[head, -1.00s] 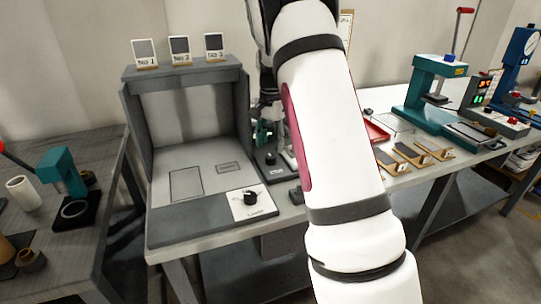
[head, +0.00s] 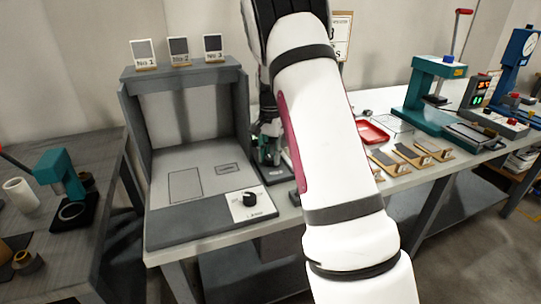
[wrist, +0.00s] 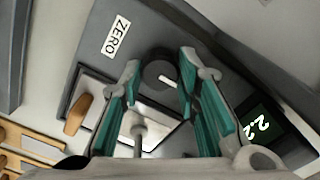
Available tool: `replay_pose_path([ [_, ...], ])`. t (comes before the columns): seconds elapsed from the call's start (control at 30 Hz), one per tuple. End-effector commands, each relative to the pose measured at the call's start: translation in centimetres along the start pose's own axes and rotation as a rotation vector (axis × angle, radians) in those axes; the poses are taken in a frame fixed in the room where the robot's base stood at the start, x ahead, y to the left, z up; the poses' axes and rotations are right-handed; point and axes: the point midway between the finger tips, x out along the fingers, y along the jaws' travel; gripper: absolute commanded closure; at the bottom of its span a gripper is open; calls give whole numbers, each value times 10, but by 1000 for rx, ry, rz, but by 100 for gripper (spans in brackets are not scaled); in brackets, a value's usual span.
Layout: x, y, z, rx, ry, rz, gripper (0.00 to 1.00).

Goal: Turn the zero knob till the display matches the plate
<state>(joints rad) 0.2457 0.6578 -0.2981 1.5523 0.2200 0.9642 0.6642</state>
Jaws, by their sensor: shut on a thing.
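The zero knob (wrist: 160,74) is a dark round knob with a white mark, on a dark instrument beside a white ZERO label (wrist: 115,37) in the wrist view. My gripper (wrist: 161,66) has its teal fingers on either side of the knob and is shut on it. In the head view my gripper (head: 268,142) is partly hidden by my arm.
Left of my gripper stands a grey booth (head: 160,226) with a black knob (head: 249,199) on a white panel. Three cards (head: 179,50) stand on its top. Several sample boards (head: 410,154), a red tray (head: 371,133) and a teal press (head: 430,85) are to the right.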

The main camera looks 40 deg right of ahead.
Motion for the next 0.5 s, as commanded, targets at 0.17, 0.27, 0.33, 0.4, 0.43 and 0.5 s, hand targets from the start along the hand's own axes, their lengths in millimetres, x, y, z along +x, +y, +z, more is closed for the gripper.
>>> replay_pose_path([
  [0.17,0,0,0,-12,0,0,98],
  [0.27,0,0,0,-35,-1,0,98],
  [0.33,0,0,0,-63,-1,0,98],
  [0.4,0,0,0,-99,-1,0,98],
  [0.43,-1,0,0,-117,-2,0,98],
  [0.5,-1,0,0,-169,-2,0,98],
])
